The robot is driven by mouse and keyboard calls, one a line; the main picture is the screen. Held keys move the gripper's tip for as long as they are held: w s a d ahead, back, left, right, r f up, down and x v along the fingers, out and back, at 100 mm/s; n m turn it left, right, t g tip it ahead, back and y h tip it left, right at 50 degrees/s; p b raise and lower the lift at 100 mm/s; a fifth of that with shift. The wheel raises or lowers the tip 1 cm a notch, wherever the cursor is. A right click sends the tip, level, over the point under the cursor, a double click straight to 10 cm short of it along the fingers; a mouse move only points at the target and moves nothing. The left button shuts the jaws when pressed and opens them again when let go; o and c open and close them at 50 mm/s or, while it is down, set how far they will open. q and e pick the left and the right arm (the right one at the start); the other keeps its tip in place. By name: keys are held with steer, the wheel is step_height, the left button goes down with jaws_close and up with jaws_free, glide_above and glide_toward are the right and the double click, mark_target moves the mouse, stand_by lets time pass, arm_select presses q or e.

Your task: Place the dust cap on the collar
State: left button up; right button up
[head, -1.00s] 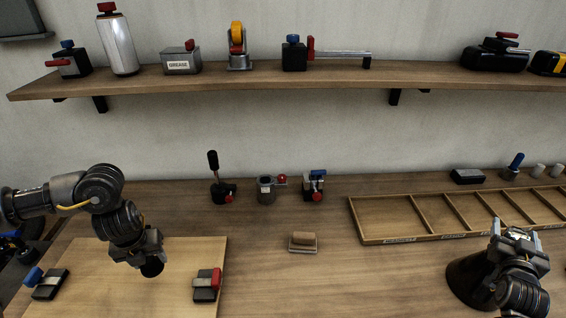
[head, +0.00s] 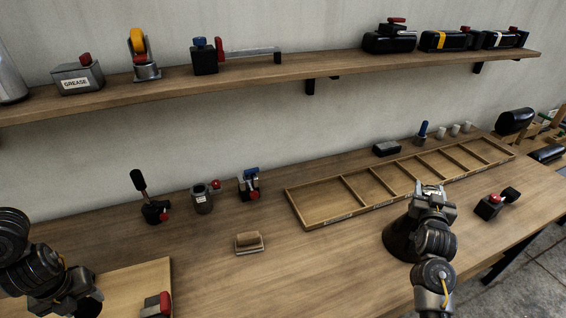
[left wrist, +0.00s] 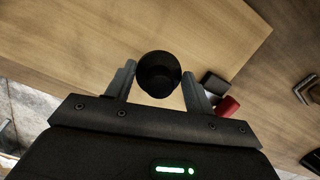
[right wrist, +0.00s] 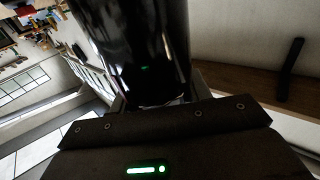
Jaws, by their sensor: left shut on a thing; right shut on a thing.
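My left gripper (left wrist: 158,82) is shut on a small round black piece (left wrist: 158,66), seen end-on between its two fingers. I cannot tell whether this is the dust cap. In the head view this arm is at the lower left, above the pale wooden board (head: 150,275). My right gripper (right wrist: 148,100) is shut on a large glossy dark piece (right wrist: 135,45). In the head view it shows as a dark flared shape (head: 397,240) beside my right arm, at the front of the divided tray. I cannot make out which thing is the collar.
A divided wooden tray (head: 328,218) lies on the bench. A red-topped black clamp (head: 488,206) is right. The front middle of the bench is clear.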

steer(key=o, duration=1)
steer(key=shift+d, duration=0.1)
arm_select(q)
steer(key=shift+f, duration=0.15)
arm_select(e)
steer(key=shift+s+a+f, duration=0.1)
steer(key=shift+s+a, duration=0.15)
steer(key=shift+s, duration=0.2)
arm_select(q)
step_height(320, 180, down, 3)
steer(key=b, duration=0.3)
steer(key=shift+r, duration=0.2)
arm_select(e)
steer(key=v, duration=1.1)
